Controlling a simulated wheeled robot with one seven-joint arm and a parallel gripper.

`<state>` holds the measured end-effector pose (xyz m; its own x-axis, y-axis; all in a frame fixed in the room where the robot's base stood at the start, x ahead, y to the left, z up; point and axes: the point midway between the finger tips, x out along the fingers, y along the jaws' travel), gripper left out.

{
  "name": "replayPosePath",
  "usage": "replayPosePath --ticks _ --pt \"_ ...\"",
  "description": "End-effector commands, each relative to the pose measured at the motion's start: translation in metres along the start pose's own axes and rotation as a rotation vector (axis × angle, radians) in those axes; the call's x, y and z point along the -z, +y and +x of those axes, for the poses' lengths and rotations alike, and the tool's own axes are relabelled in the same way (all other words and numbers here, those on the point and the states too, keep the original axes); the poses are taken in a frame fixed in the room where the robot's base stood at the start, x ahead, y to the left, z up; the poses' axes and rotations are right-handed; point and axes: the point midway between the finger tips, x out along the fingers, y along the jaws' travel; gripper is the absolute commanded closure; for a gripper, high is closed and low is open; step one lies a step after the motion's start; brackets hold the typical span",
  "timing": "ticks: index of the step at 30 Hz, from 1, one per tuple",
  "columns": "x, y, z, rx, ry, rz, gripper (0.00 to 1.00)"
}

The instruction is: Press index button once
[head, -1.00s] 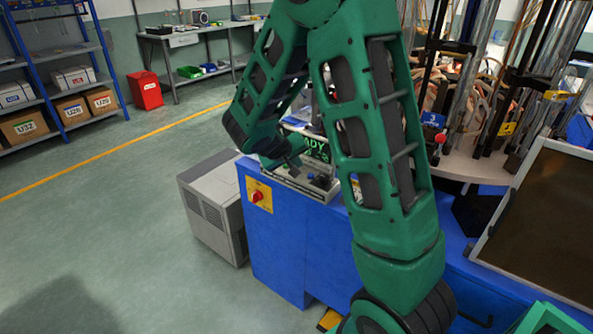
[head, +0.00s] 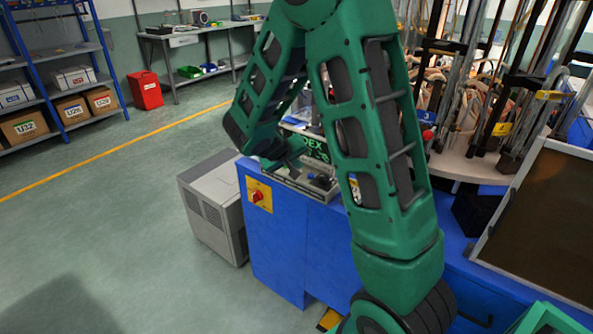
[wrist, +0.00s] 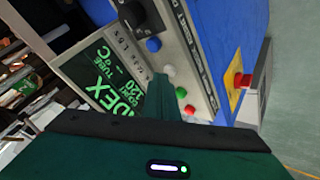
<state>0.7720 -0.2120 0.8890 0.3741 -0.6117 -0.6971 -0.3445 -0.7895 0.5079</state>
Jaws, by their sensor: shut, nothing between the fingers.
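The control panel (wrist: 185,40) fills the upper middle of the wrist view. It carries a black knob (wrist: 138,15), a blue button (wrist: 153,44), a white button (wrist: 168,70), a green button (wrist: 181,92) and a red button (wrist: 190,109) in a row. I cannot read clearly which label belongs to which button. The display (wrist: 108,85) beside them shows "INDEX" in large green letters. My gripper (wrist: 160,82) is shut and empty, its tip beside the white button; I cannot tell whether it touches. In the head view my arm partly hides the panel (head: 305,182).
A red switch (wrist: 241,81) on a yellow plate sits on the blue cabinet (head: 290,245). A carousel (head: 470,165) with tall rods and clamps stands to the right, near a dark framed panel (head: 540,215).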

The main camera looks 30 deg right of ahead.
Motion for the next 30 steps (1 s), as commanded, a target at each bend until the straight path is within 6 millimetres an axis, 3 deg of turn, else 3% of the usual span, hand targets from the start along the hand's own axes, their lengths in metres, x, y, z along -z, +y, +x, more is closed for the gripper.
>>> replayPosePath --ticks 22,30 --pt "0.010 0.010 -0.013 0.000 0.001 0.001 1.00" --pt "0.021 0.021 -0.029 0.001 0.002 0.002 1.00"
